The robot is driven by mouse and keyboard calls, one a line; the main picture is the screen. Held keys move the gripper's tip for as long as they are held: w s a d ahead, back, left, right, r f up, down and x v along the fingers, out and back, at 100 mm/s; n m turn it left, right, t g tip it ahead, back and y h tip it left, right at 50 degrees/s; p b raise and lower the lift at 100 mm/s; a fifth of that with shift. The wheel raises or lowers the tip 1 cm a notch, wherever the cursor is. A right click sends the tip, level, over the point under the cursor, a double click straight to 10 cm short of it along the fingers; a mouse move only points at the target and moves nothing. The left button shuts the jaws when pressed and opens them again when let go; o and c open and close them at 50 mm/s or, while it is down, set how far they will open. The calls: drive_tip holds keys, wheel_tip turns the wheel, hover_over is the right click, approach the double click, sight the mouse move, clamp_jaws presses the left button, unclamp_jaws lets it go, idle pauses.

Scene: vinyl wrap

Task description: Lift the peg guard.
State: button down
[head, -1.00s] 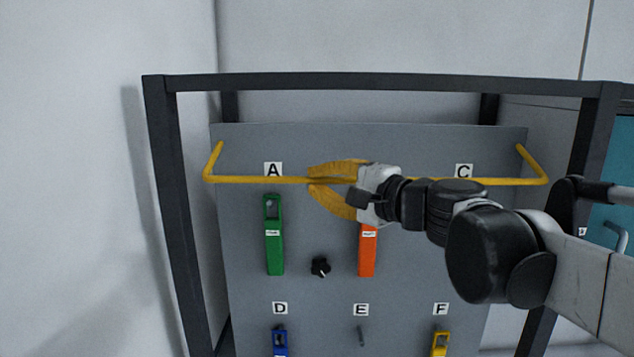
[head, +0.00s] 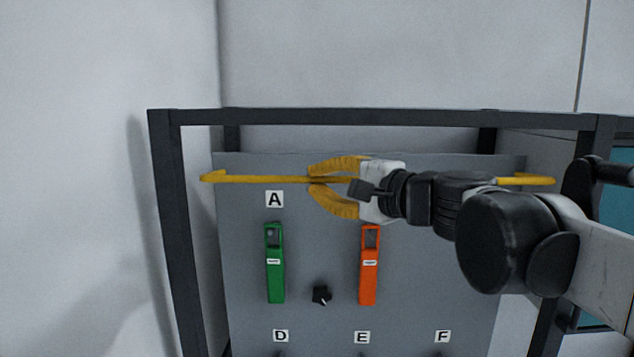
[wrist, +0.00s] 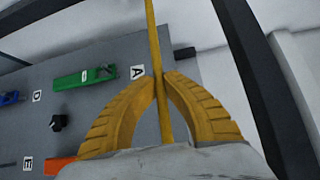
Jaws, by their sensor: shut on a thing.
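The peg guard (head: 255,179) is a yellow bar running across the upper part of the grey board in the head view. My gripper (head: 314,180) has its yellow fingers closed around the bar near its middle. In the wrist view, my gripper (wrist: 163,78) is shut on the guard (wrist: 153,35), which passes between the fingertips. The guard's right end (head: 530,181) shows beyond my arm, which hides the stretch between.
The grey board (head: 245,325) holds a green tool (head: 275,262), an orange tool (head: 369,270) and a black knob (head: 321,295). Labels A, D, E and F are visible. A dark frame (head: 350,115) surrounds the board. A white wall (head: 80,150) stands at the left.

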drive_tip(key=shift+w+r, duration=0.15)
drive_tip(key=shift+r, duration=0.1)
drive_tip(key=c, duration=1.5)
unclamp_jaws()
drive_tip(key=shift+c, duration=0.2)
drive_tip(key=shift+o, duration=0.4)
drive_tip(key=shift+w+d+f, duration=0.1)
drive_tip(key=shift+w, duration=0.05)
drive_tip(key=shift+s+d, duration=0.2)
drive_tip(key=shift+s, duration=0.15)
drive_tip(key=v, duration=1.1)
drive_tip(key=shift+d, duration=0.2)
